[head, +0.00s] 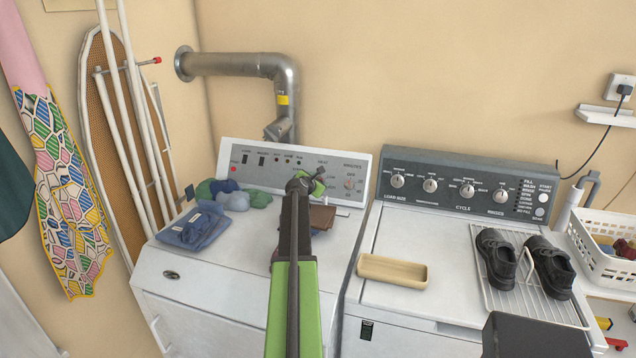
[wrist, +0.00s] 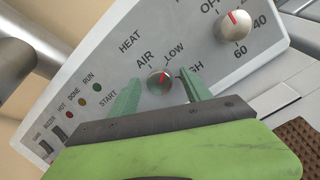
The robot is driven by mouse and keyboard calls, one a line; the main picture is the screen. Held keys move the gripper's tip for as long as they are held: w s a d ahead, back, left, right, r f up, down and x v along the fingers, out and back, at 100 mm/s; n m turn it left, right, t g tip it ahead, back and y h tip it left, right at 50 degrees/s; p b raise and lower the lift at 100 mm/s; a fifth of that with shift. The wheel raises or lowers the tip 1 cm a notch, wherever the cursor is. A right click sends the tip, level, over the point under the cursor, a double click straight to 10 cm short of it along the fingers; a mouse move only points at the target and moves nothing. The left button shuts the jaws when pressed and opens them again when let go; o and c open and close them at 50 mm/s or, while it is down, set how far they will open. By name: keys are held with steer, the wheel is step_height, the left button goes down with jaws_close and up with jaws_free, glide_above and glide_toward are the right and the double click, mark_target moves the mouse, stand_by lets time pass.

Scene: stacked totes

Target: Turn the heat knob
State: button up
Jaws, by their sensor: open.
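The heat knob (wrist: 159,81) is a small round silver knob on the dryer's sloped panel (head: 238,156). In the wrist view its red mark points up and slightly right, towards LOW, between AIR and HIGH. My gripper (wrist: 160,76) is open, with one green finger left of the knob and one right of it. Gaps show between the fingers and the knob; I cannot tell how deep the fingers reach. In the head view my gripper (head: 308,181) is in front of the panel below the heat label and hides the knob.
The minutes knob (wrist: 233,25) is up and right of the heat knob. A washer with a tan tray (head: 392,271) and shoes (head: 497,257) stands right.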

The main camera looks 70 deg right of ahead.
steer(key=p+v, duration=0.6)
steer(key=v, duration=1)
steer(key=shift+s+a+r, duration=0.15)
steer(key=shift+a+r, duration=0.05)
steer(key=shift+a, duration=0.05)
steer(key=shift+a+r, duration=0.1)
steer(key=shift+a, duration=0.35)
